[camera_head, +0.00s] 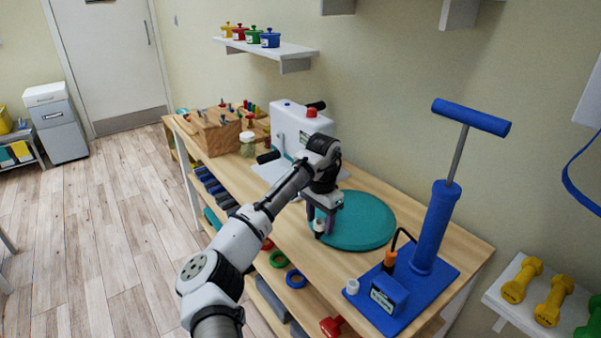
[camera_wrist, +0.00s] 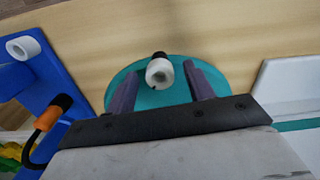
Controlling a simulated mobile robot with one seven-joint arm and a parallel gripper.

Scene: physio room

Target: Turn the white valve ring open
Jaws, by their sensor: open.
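The white valve ring (camera_wrist: 159,72) sits on a short black stub at the edge of a round teal cushion (camera_head: 362,222). In the head view the ring (camera_head: 320,226) shows small and partly covered by my gripper (camera_head: 324,213). My gripper (camera_wrist: 161,76) is open, with one dark finger on each side of the ring. In the wrist view a gap shows between the ring and each finger, so it is not gripped. The ring's face has a dark hole or mark low on it.
A blue pump (camera_head: 434,225) with a tall T-handle stands right of the cushion on a blue board, with a blue box (camera_head: 388,294), an orange connector (camera_head: 389,262) and a small white cylinder (camera_head: 352,286). A white machine (camera_head: 298,128) stands behind my arm.

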